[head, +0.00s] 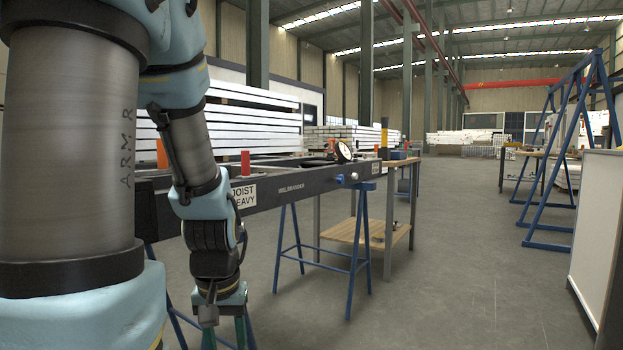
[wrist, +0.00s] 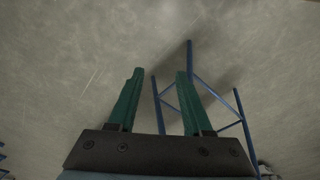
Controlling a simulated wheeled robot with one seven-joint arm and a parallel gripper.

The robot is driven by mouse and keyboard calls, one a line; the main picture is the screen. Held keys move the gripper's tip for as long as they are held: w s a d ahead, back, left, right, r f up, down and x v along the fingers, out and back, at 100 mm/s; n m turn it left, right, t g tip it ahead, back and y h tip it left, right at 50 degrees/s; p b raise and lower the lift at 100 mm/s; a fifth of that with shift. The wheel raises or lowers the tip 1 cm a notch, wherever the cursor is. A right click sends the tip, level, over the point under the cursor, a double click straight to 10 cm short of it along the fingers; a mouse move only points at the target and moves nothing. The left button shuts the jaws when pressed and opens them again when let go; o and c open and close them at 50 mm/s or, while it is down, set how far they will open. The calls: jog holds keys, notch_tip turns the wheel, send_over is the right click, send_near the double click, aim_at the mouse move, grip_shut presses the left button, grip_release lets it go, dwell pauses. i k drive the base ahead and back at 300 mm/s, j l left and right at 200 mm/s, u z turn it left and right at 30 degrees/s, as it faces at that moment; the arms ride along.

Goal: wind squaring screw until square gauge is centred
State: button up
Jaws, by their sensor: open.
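Blue trestle legs (head: 352,250) stand under the frame and also show beyond my fingers in the wrist view (wrist: 215,92). Orange-red posts (head: 245,163) rise along the frame. A wooden-shelved bench (head: 365,233) stands behind its right end.

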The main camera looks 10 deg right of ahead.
aim_at(341, 179)
jog(key=i+l+u, duration=0.15)
jog(key=l+u, duration=0.2)
jog(key=l, duration=0.2)
jog(key=l+u, duration=0.3)
jog(key=l, duration=0.25)
jog(key=i, duration=0.05)
